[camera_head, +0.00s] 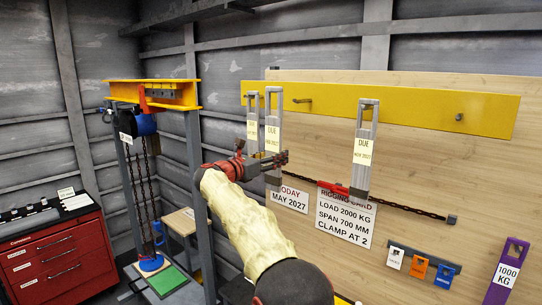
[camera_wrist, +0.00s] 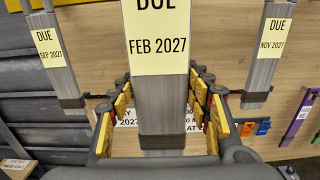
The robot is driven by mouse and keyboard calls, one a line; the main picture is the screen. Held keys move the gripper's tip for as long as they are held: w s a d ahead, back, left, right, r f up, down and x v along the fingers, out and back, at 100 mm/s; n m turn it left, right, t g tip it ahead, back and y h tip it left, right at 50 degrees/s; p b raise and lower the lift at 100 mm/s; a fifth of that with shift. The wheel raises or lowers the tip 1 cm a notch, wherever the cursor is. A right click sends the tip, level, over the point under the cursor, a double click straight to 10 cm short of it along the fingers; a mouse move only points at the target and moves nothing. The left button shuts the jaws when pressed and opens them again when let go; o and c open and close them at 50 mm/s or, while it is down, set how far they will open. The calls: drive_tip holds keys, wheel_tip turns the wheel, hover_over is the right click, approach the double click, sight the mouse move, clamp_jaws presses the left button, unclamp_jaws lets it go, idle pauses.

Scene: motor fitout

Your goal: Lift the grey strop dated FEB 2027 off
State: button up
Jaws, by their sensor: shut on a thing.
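The grey strop dated FEB 2027 (camera_wrist: 163,105) hangs upright in the middle of the wrist view, its yellow label facing me. My gripper (camera_head: 277,160) is shut on this strop, with a finger on each side below the label. In the head view the held strop (camera_head: 272,137) stands just right of another grey strop. Its top loop appears clear of the bare peg (camera_head: 303,100) to its right. The SEP 2027 strop (camera_wrist: 50,50) hangs at the left and the NOV 2027 strop (camera_wrist: 265,60) at the right in the wrist view.
The yellow rail (camera_head: 420,105) on the wooden board has another bare peg (camera_head: 459,117) at right. Behind are a TODAY MAY 2027 card (camera_head: 290,200), a rigging card (camera_head: 345,215) and a dark chain (camera_head: 410,208). A red drawer cabinet (camera_head: 55,255) stands at left.

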drive_tip(key=f+p+x, duration=0.2)
drive_tip(key=p+x, duration=0.3)
drive_tip(key=x, duration=1)
drive_tip(key=shift+d+f+p, duration=0.15)
drive_tip(key=shift+d+p, duration=0.1)
drive_tip(key=shift+p, duration=0.15)
idle(1.8)
drive_tip(key=shift+w, duration=0.1)
drive_tip(key=shift+s+a+r, duration=0.35)
drive_tip(key=shift+s+a, duration=0.05)
idle(0.5)
drive_tip(key=shift+b+v, duration=1.25)
drive_tip(key=shift+v, duration=1)
drive_tip(key=shift+r, duration=0.1)
